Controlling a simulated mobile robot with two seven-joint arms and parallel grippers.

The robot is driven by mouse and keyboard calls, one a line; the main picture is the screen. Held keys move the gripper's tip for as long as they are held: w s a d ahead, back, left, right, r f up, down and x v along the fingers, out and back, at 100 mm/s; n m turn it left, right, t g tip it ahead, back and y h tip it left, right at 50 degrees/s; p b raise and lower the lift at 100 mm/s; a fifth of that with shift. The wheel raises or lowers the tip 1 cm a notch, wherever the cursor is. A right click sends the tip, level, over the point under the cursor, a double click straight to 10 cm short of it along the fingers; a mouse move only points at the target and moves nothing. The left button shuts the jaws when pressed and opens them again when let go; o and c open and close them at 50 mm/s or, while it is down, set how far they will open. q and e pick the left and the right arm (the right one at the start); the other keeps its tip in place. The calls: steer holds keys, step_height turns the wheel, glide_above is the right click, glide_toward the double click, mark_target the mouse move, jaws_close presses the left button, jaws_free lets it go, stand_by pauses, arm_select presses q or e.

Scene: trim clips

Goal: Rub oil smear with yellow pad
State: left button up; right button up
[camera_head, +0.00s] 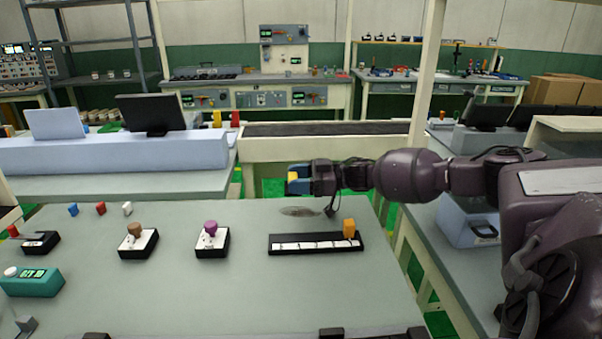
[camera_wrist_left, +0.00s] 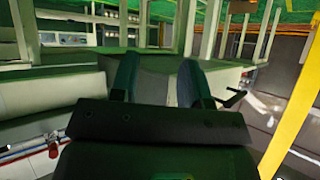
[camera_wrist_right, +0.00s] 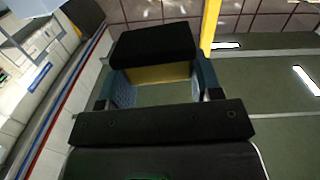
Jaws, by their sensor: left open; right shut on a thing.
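The oil smear (camera_head: 300,211) is a dark grey patch on the grey-green table, near its far edge. My right gripper (camera_head: 298,180) is above and just behind the smear in the head view, shut on the yellow pad (camera_head: 293,176). In the right wrist view the pad shows a black block (camera_wrist_right: 152,42) with a yellow face (camera_wrist_right: 158,74) between the blue fingers. I see no contact between pad and smear. My left gripper (camera_wrist_left: 158,80) is open and empty in the left wrist view; I cannot make it out in the head view.
A black strip holder (camera_head: 315,244) with an orange clip (camera_head: 349,228) lies in front of the smear. Two small black stands (camera_head: 138,244) (camera_head: 212,243), a teal display box (camera_head: 32,282) and small coloured blocks are to the left. The table's front middle is mostly clear.

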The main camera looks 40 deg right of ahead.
steer(key=shift+m, duration=0.5)
steer(key=f, duration=0.2)
steer(key=s+a+f, duration=0.1)
steer(key=f, duration=0.1)
steer(key=s+a+f, duration=0.1)
steer(key=shift+s+a+f+p, duration=0.2)
steer(key=shift+s+f+p, duration=0.1)
steer(key=shift+f, duration=0.1)
arm_select(q)
steer(key=shift+w+r, duration=0.1)
steer(key=shift+r, duration=0.1)
arm_select(e)
steer(key=shift+a+f+g, duration=0.1)
steer(key=shift+f+g, duration=0.05)
steer(key=shift+g, duration=0.15)
arm_select(q)
steer(key=shift+w, duration=0.1)
step_height(320, 180, up, 6)
steer(key=w+t+p, duration=0.1)
steer(key=w+p, duration=0.1)
steer(key=p, duration=0.1)
arm_select(e)
step_height(320, 180, up, 7)
steer(key=shift+w+d+r, duration=0.2)
steer(key=shift+d, duration=0.15)
arm_select(q)
steer(key=shift+f, duration=0.1)
